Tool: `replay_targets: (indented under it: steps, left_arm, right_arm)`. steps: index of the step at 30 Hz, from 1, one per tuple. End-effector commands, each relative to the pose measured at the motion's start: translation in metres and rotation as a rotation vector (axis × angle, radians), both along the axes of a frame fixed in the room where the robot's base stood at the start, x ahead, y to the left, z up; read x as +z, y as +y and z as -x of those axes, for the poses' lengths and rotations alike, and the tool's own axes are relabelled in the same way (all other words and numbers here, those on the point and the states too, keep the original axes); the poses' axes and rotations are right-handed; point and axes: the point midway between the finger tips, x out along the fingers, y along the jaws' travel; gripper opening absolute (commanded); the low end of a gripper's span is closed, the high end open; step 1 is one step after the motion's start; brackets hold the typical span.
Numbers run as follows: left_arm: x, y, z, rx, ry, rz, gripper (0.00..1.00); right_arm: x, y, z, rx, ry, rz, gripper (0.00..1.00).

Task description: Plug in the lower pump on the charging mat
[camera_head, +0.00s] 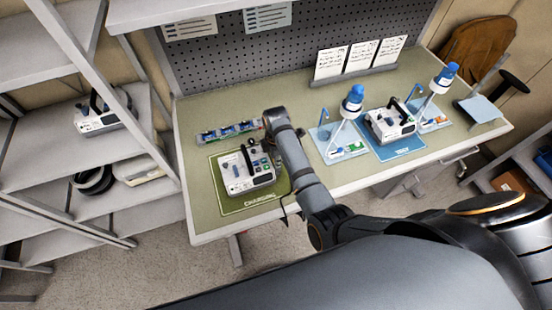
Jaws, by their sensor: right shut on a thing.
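A white pump (240,178) with a dark handle stands upright on the green charging mat (262,202), at the left of the table. My right gripper (265,152) is at the pump's back right corner, pointing down, close to its casing. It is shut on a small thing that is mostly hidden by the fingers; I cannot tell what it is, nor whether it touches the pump. A thin dark cable (283,214) shows by the mat's front right corner. My left gripper is out of view.
Another pump (391,124) stands on a blue mat (402,148) at right, between two stands with blue-capped bottles (352,97). A further pump (97,118) is on the left shelf. My right forearm crosses the table's front edge.

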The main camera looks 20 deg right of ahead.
Motion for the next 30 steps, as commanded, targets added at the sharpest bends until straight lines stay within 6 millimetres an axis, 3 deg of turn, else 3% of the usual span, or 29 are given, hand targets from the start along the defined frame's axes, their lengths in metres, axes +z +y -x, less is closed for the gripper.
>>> replay_targets:
  steps: [22, 23, 28, 30]
  left_arm:
    - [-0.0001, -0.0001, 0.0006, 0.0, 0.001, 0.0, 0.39]
    - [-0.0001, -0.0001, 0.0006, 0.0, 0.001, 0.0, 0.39]
    - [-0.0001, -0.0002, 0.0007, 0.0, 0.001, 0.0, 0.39]
    - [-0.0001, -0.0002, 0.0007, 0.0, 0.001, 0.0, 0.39]
  right_arm:
    - [-0.0049, 0.0, -0.0001, 0.0, 0.0, 0.0, 0.0]
    - [-0.0049, 0.0, 0.0, 0.0, 0.0, 0.0, 0.22]
    - [-0.0049, 0.0001, 0.0, 0.0, 0.0, 0.0, 0.44]
    - [-0.0049, 0.0001, 0.0, 0.0, 0.0, 0.0, 0.44]
